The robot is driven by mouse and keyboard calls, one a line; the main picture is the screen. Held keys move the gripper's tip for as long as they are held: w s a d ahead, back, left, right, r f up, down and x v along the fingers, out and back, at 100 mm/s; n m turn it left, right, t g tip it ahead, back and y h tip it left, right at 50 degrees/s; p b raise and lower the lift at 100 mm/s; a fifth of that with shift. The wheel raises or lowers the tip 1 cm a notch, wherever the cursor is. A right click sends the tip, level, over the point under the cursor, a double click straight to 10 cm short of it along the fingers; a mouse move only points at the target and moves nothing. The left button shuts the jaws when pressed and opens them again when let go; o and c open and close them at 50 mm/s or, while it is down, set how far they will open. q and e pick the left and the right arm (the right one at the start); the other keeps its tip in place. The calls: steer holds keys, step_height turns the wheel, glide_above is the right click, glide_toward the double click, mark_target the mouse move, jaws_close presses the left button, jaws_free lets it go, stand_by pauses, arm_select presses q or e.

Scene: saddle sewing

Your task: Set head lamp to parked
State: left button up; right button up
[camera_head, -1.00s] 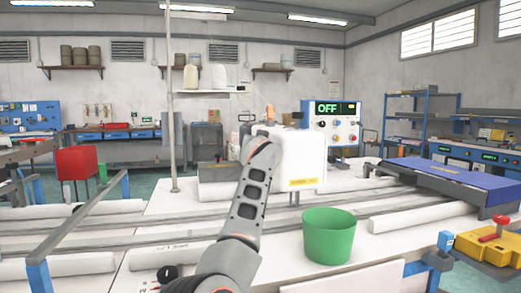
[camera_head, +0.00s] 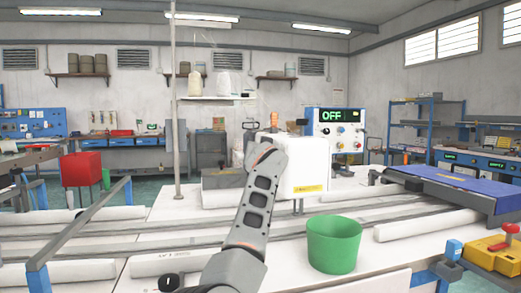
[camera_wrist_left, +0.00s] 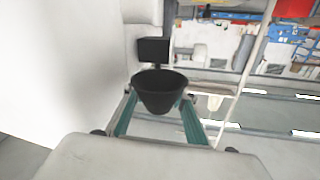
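A black cone-shaped shade, which looks like the head lamp (camera_wrist_left: 160,92), hangs by a small dark block beside a white surface in the left wrist view. My left gripper (camera_wrist_left: 157,118) has its two teal-lined fingers spread on either side of the shade. I cannot tell whether they touch it. In the head view my left arm reaches up to the white sewing machine head (camera_head: 306,172); the gripper and lamp are hidden there behind the arm. My right gripper is not in view.
A control box (camera_head: 338,130) with an "OFF" display stands behind the machine. A green bin (camera_head: 333,245) is right of my arm. Long rails and white rolls (camera_head: 425,226) cross the table. A blue-topped board (camera_head: 465,180) and a yellow box (camera_head: 492,254) lie right.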

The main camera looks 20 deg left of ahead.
arm_select(q)
step_height(320, 180, up, 10)
steer(key=shift+r, duration=0.1)
stand_by(0.4)
